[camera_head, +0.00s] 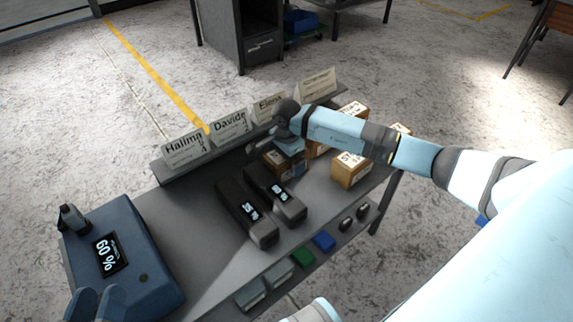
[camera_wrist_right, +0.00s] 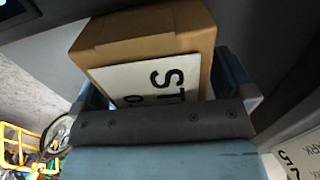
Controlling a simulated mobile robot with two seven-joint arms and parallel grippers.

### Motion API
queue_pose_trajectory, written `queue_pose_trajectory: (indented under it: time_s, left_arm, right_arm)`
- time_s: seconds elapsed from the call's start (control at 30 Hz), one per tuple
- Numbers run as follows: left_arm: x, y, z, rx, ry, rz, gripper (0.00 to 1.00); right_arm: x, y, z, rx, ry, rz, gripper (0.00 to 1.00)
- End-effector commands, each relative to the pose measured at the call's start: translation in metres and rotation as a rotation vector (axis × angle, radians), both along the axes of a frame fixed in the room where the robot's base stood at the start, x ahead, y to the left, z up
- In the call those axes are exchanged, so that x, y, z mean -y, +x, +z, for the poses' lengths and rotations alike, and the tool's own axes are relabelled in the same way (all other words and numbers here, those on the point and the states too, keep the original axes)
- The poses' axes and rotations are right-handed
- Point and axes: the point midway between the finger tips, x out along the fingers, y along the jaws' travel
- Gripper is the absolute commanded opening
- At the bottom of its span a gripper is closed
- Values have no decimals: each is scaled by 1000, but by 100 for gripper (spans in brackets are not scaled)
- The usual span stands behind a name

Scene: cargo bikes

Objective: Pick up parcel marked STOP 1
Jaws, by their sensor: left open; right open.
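Several brown cardboard parcels with white labels stand on the grey bench. My right gripper (camera_head: 288,150) is over the leftmost parcel (camera_head: 271,161). In the right wrist view this parcel (camera_wrist_right: 150,45) sits between the two open fingers, one on each side. Its label begins with "ST"; the gripper body hides the rest, so I cannot read its stop number. Another parcel (camera_head: 351,170) stands to the right, its label too small to read surely. What appears to be my left gripper (camera_head: 95,305) is open and empty at the lower left, partly cut off.
Name cards (camera_head: 229,128) line the bench's back edge. Two dark battery-like blocks (camera_head: 238,205) lie left of the parcels. Small coloured items (camera_head: 303,259) lie along the front. A label (camera_wrist_right: 298,160) shows close right.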

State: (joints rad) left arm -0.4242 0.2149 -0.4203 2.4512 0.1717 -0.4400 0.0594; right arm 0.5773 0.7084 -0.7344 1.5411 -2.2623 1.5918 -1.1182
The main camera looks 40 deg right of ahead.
Motion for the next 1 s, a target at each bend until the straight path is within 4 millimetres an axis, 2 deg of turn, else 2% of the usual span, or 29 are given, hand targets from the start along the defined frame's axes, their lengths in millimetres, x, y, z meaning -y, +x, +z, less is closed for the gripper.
queue_pose_trajectory:
  time_s: [0.17,0.53,0.83,1.0]
  left_arm:
    - [0,0,1,0,0,0,43]
    - [0,0,1,0,0,0,43]
    - [0,0,2,2,-1,0,43]
    - [-1,1,9,19,-8,5,43]
  right_arm:
    - [0,0,1,0,0,0,100]
    - [0,0,1,0,0,0,18]
    - [0,1,4,3,1,0,18]
    - [0,1,16,4,1,1,18]
